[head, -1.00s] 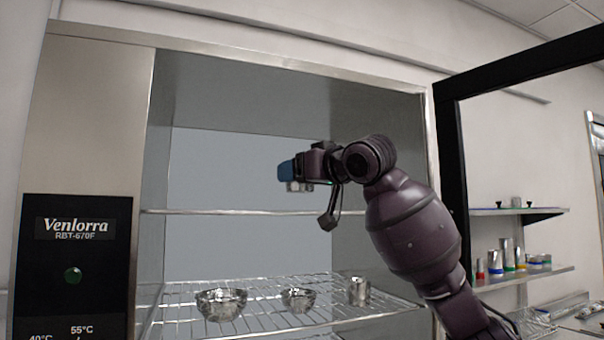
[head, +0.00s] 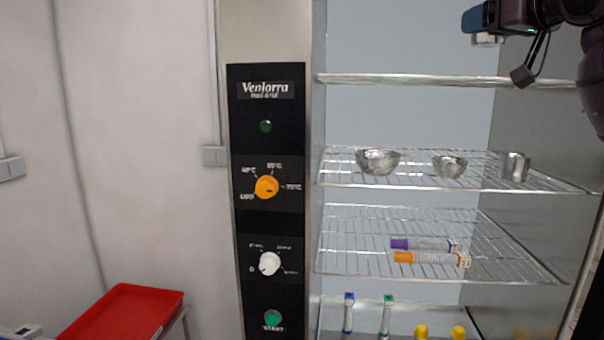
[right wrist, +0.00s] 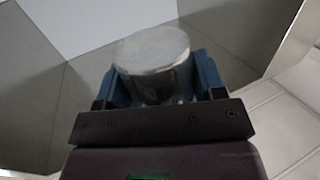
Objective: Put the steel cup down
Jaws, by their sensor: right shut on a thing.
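My right gripper (head: 474,20) is at the top right of the head view, in front of the open cabinet and above the level of its upper shelf edge. In the right wrist view its blue fingers (right wrist: 155,85) are shut on the sides of a steel cup (right wrist: 154,48), a plain metal cylinder. In the head view only a small part of that cup (head: 487,41) shows below the fingers. The cup is in the air, with no shelf seen touching it. My left gripper is not in view.
A wire shelf (head: 400,187) holds two steel bowls (head: 378,161) (head: 449,166) and another steel cylinder (head: 514,166). A lower rack (head: 350,255) holds purple-capped (head: 425,244) and orange-capped tubes (head: 432,258). A bare shelf edge (head: 420,80) crosses above. A red tray (head: 120,315) stands at lower left.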

